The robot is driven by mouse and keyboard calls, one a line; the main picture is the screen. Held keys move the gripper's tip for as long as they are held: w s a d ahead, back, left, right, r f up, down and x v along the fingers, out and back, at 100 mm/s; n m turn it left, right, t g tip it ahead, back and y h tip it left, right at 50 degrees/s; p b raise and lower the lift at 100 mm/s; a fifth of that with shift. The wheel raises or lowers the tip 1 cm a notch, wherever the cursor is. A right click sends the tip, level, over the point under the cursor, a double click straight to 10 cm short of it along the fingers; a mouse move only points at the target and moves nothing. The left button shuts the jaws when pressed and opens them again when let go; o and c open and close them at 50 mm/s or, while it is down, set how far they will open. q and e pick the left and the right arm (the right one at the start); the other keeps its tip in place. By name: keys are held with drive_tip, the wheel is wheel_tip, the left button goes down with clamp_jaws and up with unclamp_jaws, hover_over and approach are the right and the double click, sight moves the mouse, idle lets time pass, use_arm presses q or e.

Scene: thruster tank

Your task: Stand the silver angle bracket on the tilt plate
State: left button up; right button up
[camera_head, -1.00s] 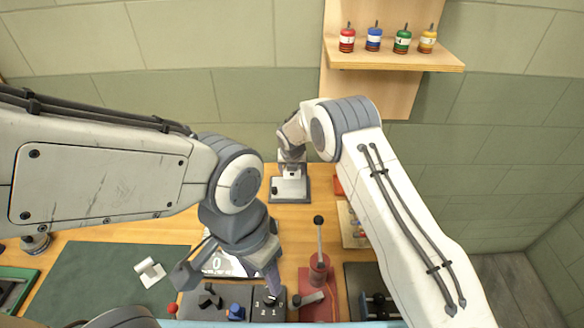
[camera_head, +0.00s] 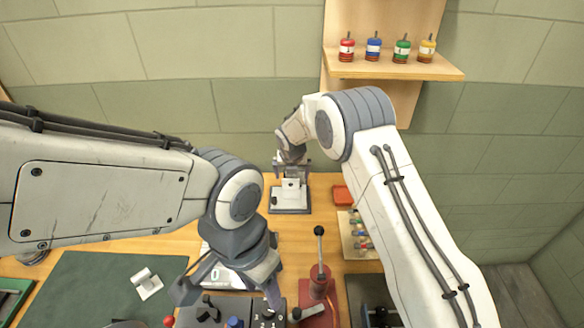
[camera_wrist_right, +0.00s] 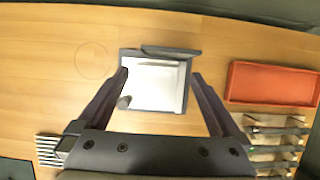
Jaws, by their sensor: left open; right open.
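The tilt plate (camera_head: 290,207) is a pale plate on a dark base at the back of the bench; it also shows in the right wrist view (camera_wrist_right: 185,95). A pale upright piece (camera_head: 291,187) with a dark hole, like an angle bracket, appears to stand on it. A similar pale angle bracket (camera_head: 147,283) rests on the green mat at the left. I cannot tell which is silver. My right gripper (camera_wrist_right: 159,76) is open above the tilt plate, its fingers either side of it. My left gripper (camera_head: 229,296) is open over the front devices, apart from both pieces.
A red tray (camera_wrist_right: 272,84) and a rack of small parts (camera_head: 358,235) lie right of the tilt plate. A red lever stand (camera_head: 319,290) rises at the front middle. The green mat (camera_head: 95,290) is mostly bare. A shelf (camera_head: 400,68) with several coloured cylinders hangs behind.

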drive_tip(key=s+a+r+m+g+b, duration=0.1)
drive_tip(key=s+r+m, duration=0.65)
drive_tip(key=s, duration=0.35)
drive_tip(key=s+r+m+g, duration=0.1)
drive_tip(key=s+r+m, duration=0.5)
drive_tip(key=s+r, duration=0.3)
drive_tip(key=s+d+m+g, duration=0.1)
drive_tip(key=s+d+m, duration=0.2)
drive_tip(key=s+m, duration=0.4)
drive_tip(key=s+d+f+m+g+y, duration=0.1)
drive_tip(key=s+m, duration=0.7)
drive_tip(key=s, duration=0.9)
drive_tip(key=shift+s+d+g, duration=0.2)
drive_tip(key=shift+d+g, duration=0.1)
drive_tip(key=shift+d, duration=0.6)
